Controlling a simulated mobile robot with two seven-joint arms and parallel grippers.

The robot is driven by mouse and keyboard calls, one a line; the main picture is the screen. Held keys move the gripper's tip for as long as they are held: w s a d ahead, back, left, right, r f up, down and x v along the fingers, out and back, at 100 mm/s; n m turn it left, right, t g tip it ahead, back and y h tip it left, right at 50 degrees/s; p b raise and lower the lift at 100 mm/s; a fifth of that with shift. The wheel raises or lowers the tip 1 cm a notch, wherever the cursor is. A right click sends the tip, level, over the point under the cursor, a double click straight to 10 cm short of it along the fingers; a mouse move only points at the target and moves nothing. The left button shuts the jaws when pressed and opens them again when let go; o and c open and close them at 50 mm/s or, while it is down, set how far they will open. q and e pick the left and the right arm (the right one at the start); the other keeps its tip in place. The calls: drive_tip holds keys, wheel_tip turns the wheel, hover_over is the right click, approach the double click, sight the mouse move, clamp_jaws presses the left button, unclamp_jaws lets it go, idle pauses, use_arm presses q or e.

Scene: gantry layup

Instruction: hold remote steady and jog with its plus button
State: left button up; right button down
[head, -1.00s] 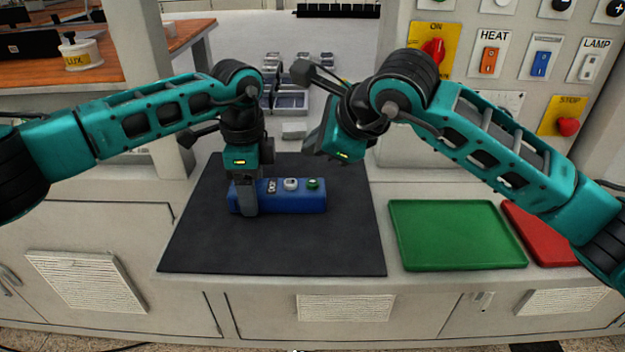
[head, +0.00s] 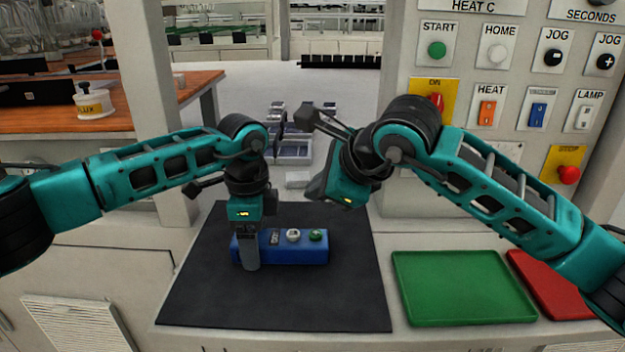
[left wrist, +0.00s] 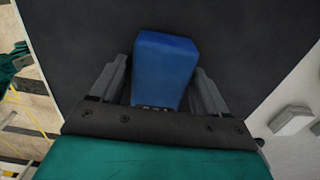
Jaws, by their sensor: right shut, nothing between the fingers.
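The blue remote (head: 295,253) lies flat on the dark mat (head: 200,300). Its top carries a small grey control (head: 275,237), a white button (head: 293,236) and a green button (head: 316,235); I cannot read a plus sign on any. In the left wrist view the remote (left wrist: 163,65) sits between both fingers. My right gripper (head: 335,188) is raised behind and right of the remote, apart from it; its body hides the fingertips. It is shut and empty.
A green tray (head: 465,312) and a red tray (head: 555,285) lie right of the mat. A control panel with a green start button (head: 437,50), jog buttons (head: 606,62) and a red stop button (head: 569,174) stands behind. Grey parts trays (head: 292,149) lie further back.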

use_arm(q)
drive_tip(key=o, duration=0.3)
